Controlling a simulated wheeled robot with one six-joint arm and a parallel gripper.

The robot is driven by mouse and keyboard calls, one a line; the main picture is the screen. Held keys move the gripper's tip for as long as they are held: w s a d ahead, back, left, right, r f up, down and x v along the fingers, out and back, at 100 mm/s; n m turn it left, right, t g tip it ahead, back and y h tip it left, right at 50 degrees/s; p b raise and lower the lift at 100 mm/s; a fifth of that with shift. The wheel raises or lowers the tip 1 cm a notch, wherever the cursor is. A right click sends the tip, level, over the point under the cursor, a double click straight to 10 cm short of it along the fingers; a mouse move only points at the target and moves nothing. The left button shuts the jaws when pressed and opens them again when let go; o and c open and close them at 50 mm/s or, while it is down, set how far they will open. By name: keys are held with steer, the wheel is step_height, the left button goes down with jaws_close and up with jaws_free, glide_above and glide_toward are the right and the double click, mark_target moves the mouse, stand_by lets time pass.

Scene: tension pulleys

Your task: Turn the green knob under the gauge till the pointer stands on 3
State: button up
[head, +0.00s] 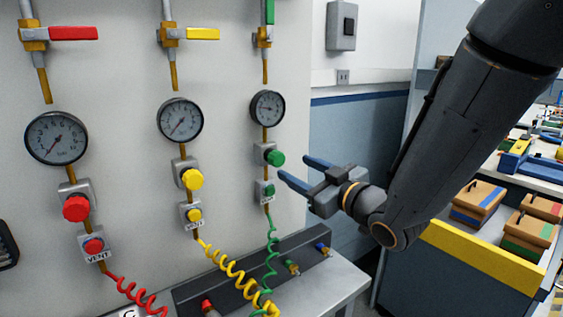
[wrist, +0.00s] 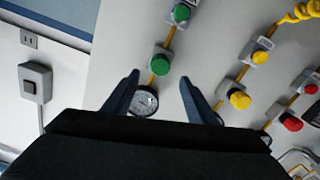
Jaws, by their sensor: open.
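The green knob (head: 275,157) sits on a grey block on the wall panel, under the rightmost round gauge (head: 267,108). The gauge's pointer seems to lie leftward; its numbers are too small to read. A smaller green vent knob (head: 269,190) sits below on the same line. My gripper (head: 293,168) is open and empty, just right of the green knob, fingers toward the panel. In the wrist view, the green knob (wrist: 160,63) appears between and beyond the fingertips (wrist: 160,78), apparently untouched. The gauge (wrist: 145,101) is partly hidden by my gripper there.
Yellow (head: 192,179) and red (head: 76,207) knobs with gauges stand to the left. Coiled hoses run to a dark manifold (head: 240,280) below. A bench with boxes (head: 477,200) is at right.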

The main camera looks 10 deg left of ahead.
mark_target(280, 159)
steer(key=p+x, duration=0.2)
steer(key=x, duration=0.5)
steer(key=shift+w+a, duration=0.2)
steer(key=shift+a, duration=0.1)
steer(key=c, duration=1.1)
steer(key=m, duration=0.5)
steer(key=shift+b, duration=0.3)
steer(key=o, duration=1.1)
steer(key=shift+d, duration=0.15)
